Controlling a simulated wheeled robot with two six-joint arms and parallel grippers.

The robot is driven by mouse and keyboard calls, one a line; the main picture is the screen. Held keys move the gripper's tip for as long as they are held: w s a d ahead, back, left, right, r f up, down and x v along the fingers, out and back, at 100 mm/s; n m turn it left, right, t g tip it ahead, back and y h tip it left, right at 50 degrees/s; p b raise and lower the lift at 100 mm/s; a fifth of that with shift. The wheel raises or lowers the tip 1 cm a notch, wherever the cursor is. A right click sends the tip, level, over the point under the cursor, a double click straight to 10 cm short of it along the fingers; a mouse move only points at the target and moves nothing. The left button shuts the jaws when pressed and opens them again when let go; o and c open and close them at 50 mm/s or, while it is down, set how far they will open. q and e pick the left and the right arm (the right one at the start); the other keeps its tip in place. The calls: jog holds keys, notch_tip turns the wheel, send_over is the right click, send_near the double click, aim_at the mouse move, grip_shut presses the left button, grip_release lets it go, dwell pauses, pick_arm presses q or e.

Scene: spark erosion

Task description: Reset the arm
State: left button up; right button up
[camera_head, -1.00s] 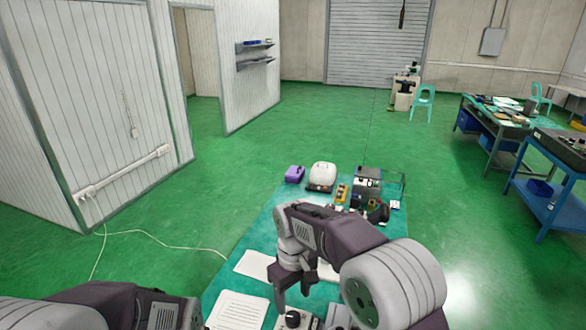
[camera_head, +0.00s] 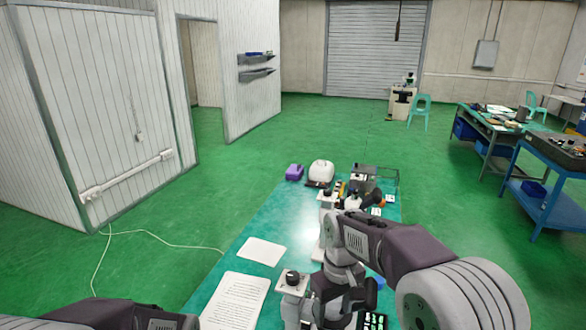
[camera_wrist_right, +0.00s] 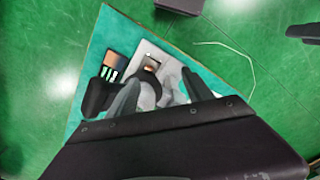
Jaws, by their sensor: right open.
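My right arm reaches in from the lower right of the head view. Its gripper (camera_head: 345,302) points down over the near part of the teal work table (camera_head: 222,272), with open fingers. In the right wrist view the gripper (camera_wrist_right: 158,92) straddles the sight of a pale device (camera_wrist_right: 148,52) with a dark round part. I cannot tell whether it touches the fingers; nothing is clearly gripped. A white device with a black knob (camera_head: 292,279) stands left of the gripper in the head view. My left arm shows only at the bottom left edge; its gripper is out of view.
Paper sheets (camera_head: 235,300) lie on the table's left side.

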jog(key=s+d+f+m+t+b, duration=0.1)
jog(key=s+d+f+m+b, duration=0.4)
jog(key=s+f, duration=0.9)
jog(key=d+f, duration=0.1)
jog(key=d, duration=0.2)
jog(key=shift+d+m, duration=0.2)
jog(key=shift+m, duration=0.1)
jog(key=shift+f, duration=0.1)
jog(key=shift+s, duration=0.15)
